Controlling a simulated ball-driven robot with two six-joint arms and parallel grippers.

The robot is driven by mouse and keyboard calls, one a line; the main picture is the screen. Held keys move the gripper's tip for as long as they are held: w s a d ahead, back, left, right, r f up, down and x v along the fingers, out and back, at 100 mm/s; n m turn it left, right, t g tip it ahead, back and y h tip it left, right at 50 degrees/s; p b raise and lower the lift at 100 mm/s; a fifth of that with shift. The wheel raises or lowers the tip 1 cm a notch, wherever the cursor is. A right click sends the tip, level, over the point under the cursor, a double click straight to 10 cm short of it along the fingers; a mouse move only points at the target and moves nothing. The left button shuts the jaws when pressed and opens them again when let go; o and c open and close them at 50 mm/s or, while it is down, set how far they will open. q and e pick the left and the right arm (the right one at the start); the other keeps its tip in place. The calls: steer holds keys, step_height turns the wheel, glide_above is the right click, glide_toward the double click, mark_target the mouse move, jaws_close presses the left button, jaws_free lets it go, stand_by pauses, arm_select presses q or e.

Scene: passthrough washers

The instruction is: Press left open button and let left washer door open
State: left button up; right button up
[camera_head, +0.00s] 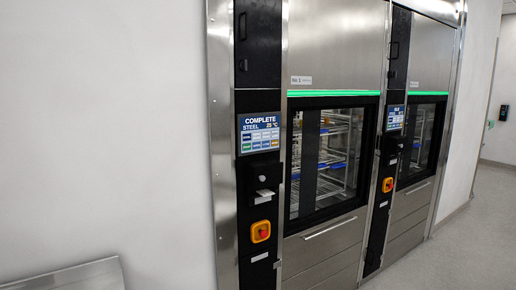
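The left washer door (295,162) is a black-framed glass door under a green light strip. It is shut, and racks with blue parts show through the glass. Left of it a black control column carries a lit screen (259,133) reading "COMPLETE STEEL" with several small coloured buttons. Which of these is the open button is too small to tell. Below the screen are a black box with a printed slip and a red emergency knob on a yellow base (261,231). Neither of my grippers is in view.
The right washer (423,137) stands farther along, shut, with its own screen (395,118) and red-and-yellow knob (388,185). A plain white wall (100,130) fills the left. A metal panel edge (75,276) shows at the bottom left. Grey floor (465,250) is clear at the right.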

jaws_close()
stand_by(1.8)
